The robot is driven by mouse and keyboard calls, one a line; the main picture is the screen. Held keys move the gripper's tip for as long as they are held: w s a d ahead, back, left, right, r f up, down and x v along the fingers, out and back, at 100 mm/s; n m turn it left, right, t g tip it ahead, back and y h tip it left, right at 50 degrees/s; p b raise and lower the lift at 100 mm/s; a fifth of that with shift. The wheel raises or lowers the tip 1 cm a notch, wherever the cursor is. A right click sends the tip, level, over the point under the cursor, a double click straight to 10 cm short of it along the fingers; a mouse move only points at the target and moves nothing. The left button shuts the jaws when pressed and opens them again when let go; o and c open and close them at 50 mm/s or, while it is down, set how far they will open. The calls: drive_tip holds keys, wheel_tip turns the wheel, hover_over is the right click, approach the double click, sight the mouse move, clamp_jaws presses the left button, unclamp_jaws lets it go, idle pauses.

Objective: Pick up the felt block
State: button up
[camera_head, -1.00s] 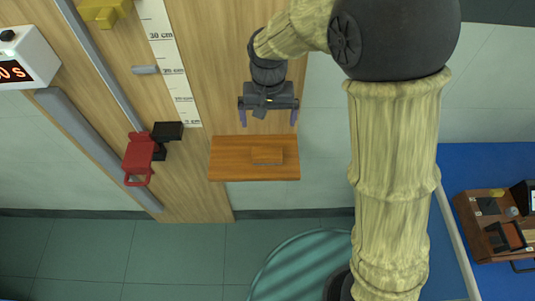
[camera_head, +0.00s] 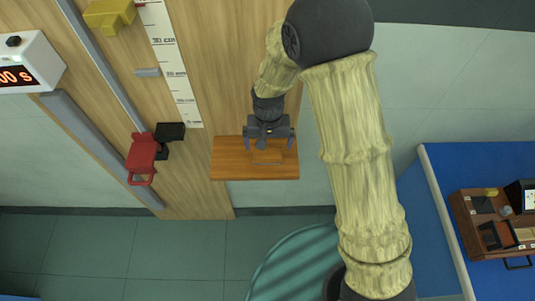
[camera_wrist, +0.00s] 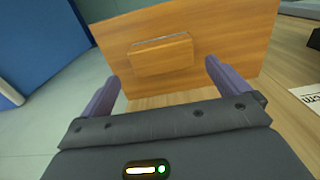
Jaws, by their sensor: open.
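The small flat block (camera_head: 268,157), taken to be the felt block, is wood-brown, almost the same colour as the wooden board (camera_head: 230,165) it lies on. It also shows in the wrist view (camera_wrist: 160,57), lying across the board ahead of my fingers. My gripper (camera_head: 268,144) is open, with its two purple fingers spread wider than the block. In the wrist view my gripper (camera_wrist: 161,73) has nothing between its fingers, and the block is just beyond the fingertips. I cannot tell the exact gap between them.
A red clamp-like part (camera_head: 141,157) with a black piece (camera_head: 170,132) stands left of the board. A metal rail (camera_head: 105,70), a white scale (camera_head: 170,60), a yellow part (camera_head: 108,14) and a timer (camera_head: 28,62) are further left. A blue bench is at the right.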

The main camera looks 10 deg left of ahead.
sight(267, 152)
drive_tip(key=shift+f, duration=0.1)
drive_tip(key=shift+s+a+f+p, duration=0.15)
drive_tip(key=shift+f+p, duration=1.1)
drive_tip(key=shift+f, duration=1.25)
drive_tip(key=shift+c, duration=0.4)
drive_tip(key=c, duration=0.8)
drive_tip(key=shift+r, duration=0.1)
wheel_tip(267, 152, up, 10)
drive_tip(key=b, duration=0.3)
